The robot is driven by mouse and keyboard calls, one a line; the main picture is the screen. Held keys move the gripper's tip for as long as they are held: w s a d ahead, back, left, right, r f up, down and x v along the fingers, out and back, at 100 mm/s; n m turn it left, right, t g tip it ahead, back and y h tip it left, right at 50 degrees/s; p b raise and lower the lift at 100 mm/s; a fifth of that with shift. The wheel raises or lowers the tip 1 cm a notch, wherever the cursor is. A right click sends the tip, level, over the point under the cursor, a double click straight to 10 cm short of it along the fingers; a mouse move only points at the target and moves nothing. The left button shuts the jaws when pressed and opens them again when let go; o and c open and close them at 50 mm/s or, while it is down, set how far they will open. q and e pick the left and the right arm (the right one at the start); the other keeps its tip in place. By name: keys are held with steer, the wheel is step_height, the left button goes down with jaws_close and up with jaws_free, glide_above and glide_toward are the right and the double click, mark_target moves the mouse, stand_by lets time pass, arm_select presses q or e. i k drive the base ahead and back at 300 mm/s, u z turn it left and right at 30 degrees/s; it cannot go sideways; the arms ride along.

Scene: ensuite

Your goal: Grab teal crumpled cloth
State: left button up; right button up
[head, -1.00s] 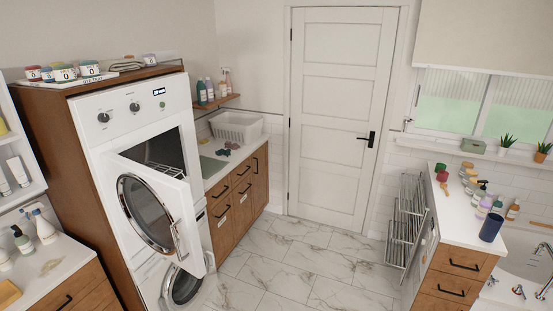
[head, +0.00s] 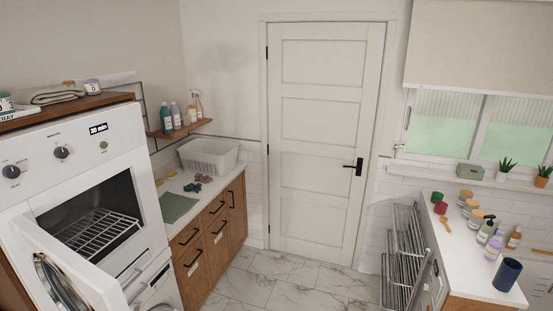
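Small crumpled cloths lie close together on the white counter (head: 152,190) at the left, in front of the white basket. A teal-looking one (head: 193,187) lies beside darker, reddish ones; they are small, and their exact colours and edges are hard to tell. Neither of my grippers shows in the head view.
A white basket (head: 208,154) stands behind the cloths, and a flat green mat (head: 179,207) lies nearer on the counter. The open appliance door (head: 65,272) juts out at lower left. A wire rack (head: 404,255) stands at right. The marble floor (head: 270,283) between is clear.

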mark_target(189, 188)
steer(key=i, duration=1.95)
steer(key=u, duration=1.05)
steer(key=i, duration=1.65)
steer(key=u, duration=0.8)
